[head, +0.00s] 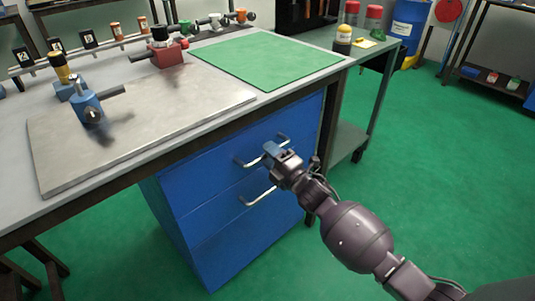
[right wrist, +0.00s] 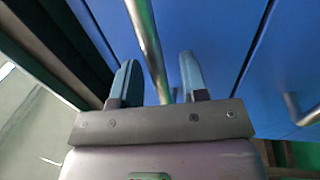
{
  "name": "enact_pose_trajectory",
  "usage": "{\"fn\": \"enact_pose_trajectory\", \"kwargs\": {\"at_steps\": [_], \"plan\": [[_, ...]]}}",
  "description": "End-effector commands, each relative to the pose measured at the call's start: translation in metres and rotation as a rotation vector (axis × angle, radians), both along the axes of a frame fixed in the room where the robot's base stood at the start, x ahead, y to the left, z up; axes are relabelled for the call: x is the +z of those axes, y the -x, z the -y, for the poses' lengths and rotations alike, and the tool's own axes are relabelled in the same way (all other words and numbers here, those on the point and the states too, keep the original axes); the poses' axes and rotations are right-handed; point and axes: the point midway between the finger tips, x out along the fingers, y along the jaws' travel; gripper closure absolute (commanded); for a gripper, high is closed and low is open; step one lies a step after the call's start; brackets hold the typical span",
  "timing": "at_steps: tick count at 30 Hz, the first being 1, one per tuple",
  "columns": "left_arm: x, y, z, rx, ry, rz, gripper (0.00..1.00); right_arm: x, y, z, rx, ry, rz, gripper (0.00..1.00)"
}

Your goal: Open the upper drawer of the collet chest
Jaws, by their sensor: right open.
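The blue collet chest (head: 205,245) stands under the workbench. Its upper drawer (head: 205,180) looks closed and has a metal bar handle (head: 246,162). My right gripper (head: 272,151) is at this handle, its open fingers toward the drawer front. In the right wrist view, the upper handle (right wrist: 148,40) runs between the two spread fingers of the right gripper (right wrist: 157,78), and no grip on it shows. The gripper hides part of the handle in the head view. My left gripper is not in view.
A lower handle (head: 258,197) sits below, also visible in the right wrist view (right wrist: 297,110). The workbench above carries a metal plate (head: 140,125), a green mat (head: 265,58) and a blue fixture (head: 88,105). Green floor (head: 430,150) lies open to the right.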

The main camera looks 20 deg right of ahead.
Motion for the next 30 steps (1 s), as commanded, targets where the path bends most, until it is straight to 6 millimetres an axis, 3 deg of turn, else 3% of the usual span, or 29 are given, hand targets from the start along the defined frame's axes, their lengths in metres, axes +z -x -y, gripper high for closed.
{"fn": "enact_pose_trajectory", "kwargs": {"at_steps": [12, 20, 30], "plan": [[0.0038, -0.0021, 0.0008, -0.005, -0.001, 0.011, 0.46, 0.0020, -0.0062, -0.0023, 0.000, 0.000, 0.000, 0.60], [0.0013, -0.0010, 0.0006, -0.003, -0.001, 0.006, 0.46, 0.0018, -0.0060, -0.0023, 0.000, 0.000, 0.000, 0.98], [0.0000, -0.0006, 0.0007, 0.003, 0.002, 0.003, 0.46, 0.0024, -0.0042, -0.0016, 0.000, 0.000, 0.001, 1.00]]}}
